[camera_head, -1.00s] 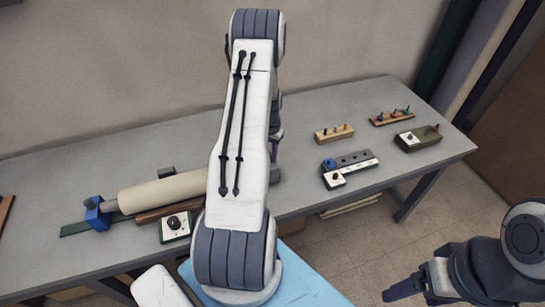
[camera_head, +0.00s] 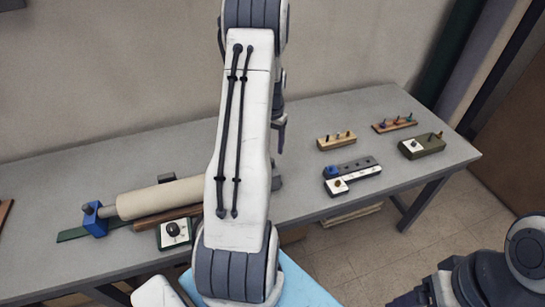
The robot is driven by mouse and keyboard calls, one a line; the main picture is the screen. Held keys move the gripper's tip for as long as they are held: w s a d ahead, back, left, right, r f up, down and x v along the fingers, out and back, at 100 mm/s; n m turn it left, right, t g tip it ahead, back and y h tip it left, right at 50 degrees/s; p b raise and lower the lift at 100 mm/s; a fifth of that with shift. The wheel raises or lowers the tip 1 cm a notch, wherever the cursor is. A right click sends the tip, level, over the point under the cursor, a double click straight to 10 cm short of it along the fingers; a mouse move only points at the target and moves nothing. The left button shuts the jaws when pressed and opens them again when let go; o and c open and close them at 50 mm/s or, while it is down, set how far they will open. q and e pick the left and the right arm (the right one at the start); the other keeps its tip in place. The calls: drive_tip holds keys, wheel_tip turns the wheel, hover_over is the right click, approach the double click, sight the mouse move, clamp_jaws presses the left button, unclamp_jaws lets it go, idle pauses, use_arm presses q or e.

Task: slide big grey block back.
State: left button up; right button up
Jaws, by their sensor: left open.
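A long dark grey block (camera_head: 358,165) with holes lies on the table right of centre, behind a white strip and a blue piece. A smaller dark grey block (camera_head: 167,178) stands behind the cream roll. Another grey piece (camera_head: 277,183) shows at the roll's right end, partly hidden by my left arm. I cannot tell for sure which is the big grey block. My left gripper (camera_head: 279,136) is open, seen small and mostly hidden behind its own arm, above the table. My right gripper (camera_head: 412,298) is at the bottom right, cut by the frame edge; its jaws are unclear.
A cream roll (camera_head: 160,197) with a blue end holder (camera_head: 95,220) lies at left. A box with a black knob (camera_head: 173,233) is in front. Wooden (camera_head: 337,141) and green (camera_head: 421,146) blocks sit at right.

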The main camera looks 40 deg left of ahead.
use_arm(q)
drive_tip(key=shift+r, duration=1.35)
drive_tip(key=d+r+m, duration=0.3)
drive_tip(key=d+r, duration=0.2)
drive_tip(key=d, duration=0.8)
drive_tip(key=d+r+m, duration=0.2)
drive_tip(key=d+r, duration=0.2)
drive_tip(key=d, duration=1)
drive_tip(key=s+d+r+m, duration=0.1)
drive_tip(key=s+d+m, duration=0.2)
drive_tip(key=s+d, duration=0.4)
drive_tip(key=s+d+r+m+h, duration=0.1)
drive_tip(key=s+d, duration=0.6)
drive_tip(key=s, duration=0.7)
drive_tip(key=shift+s+d+r+m, duration=0.15)
drive_tip(key=shift+d+r+m, duration=0.15)
drive_tip(key=shift+r+m, duration=0.45)
drive_tip(key=shift+f, duration=0.2)
